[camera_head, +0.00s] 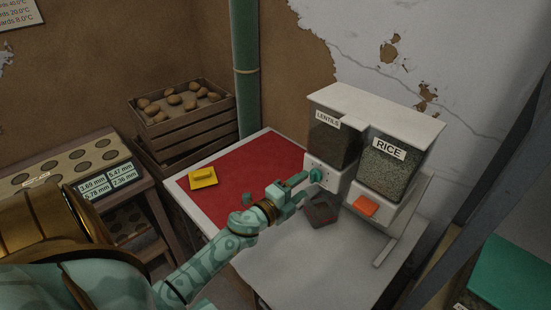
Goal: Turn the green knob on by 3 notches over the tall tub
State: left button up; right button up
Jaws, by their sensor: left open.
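The green knob (316,175) sits on the white front below the lentils bin (333,143) of a two-bin dispenser. My left gripper (303,186) is open, its fingers pointing at the knob from the left. The fingertips are close to the knob; I cannot tell whether they touch it. A dark grey tub (322,211) with a reddish inside stands on the table below the knob, just right of the gripper. I cannot tell whether this is the tall tub. My right gripper is not in view.
The rice bin (385,168) has an orange knob (365,206) to the right. A yellow object (203,178) lies on the red mat (236,167). A small teal piece (246,198) is beside my left wrist. A crate of potatoes (187,133) stands behind. The table's front (310,262) is clear.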

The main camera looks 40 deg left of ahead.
pick_arm(q)
jog(key=s+b, duration=0.1)
jog(key=s, duration=1.1)
jog(key=shift+s+a, duration=0.2)
jog(key=shift+a, duration=0.25)
